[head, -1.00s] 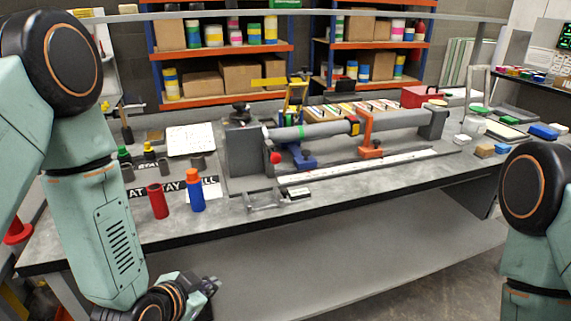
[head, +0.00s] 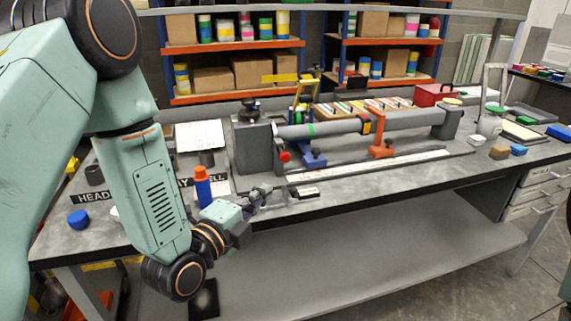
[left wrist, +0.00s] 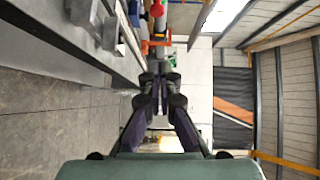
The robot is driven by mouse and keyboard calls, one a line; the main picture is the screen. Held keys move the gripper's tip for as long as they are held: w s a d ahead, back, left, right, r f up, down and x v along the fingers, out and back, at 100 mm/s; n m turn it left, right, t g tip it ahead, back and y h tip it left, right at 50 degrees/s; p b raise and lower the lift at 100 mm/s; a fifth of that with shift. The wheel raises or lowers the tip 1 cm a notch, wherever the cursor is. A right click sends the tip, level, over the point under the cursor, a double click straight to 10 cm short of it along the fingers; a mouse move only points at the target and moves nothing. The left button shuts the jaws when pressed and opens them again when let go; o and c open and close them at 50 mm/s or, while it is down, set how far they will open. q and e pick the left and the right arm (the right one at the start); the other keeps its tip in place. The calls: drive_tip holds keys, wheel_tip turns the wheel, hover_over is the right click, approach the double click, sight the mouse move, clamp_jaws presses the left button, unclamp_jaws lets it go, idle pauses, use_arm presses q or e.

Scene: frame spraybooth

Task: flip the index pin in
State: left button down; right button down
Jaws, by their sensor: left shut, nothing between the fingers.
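A grey headstock block (head: 253,147) stands on the bench with a long grey tube (head: 345,127) reaching right from it. A red round knob (head: 285,156), which looks like the index pin's, sits at the block's lower right side. Whether the pin is in or out is too small to tell. My left gripper (head: 265,192) is shut and empty, low over the bench's front edge, in front of the knob and apart from it. The left wrist view shows its closed fingers (left wrist: 158,72), with a red knob (left wrist: 157,10) beyond them. My right gripper is out of view.
A blue bottle with an orange cap (head: 202,187) stands left of the gripper. A blue support (head: 313,157) and an orange support (head: 382,147) stand under the tube. A white strip (head: 370,165) lies along the front. A blue cap (head: 78,219) lies at left.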

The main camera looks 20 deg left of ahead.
use_arm(q)
approach(281, 158)
drive_tip(key=w+d, duration=0.3)
drive_tip(key=d, duration=0.3)
drive_tip(key=w+a, duration=0.2)
drive_tip(key=w, duration=0.1)
drive_tip(key=shift+a+f+b, duration=0.15)
drive_tip(key=shift+b, duration=0.15)
drive_tip(key=shift+w+a, duration=0.1)
drive_tip(key=shift+w, duration=0.3)
drive_tip(key=shift+s, duration=0.1)
drive_tip(key=shift+w+a, duration=0.7)
drive_tip(key=shift+w, duration=0.2)
drive_tip(key=shift+s, duration=0.1)
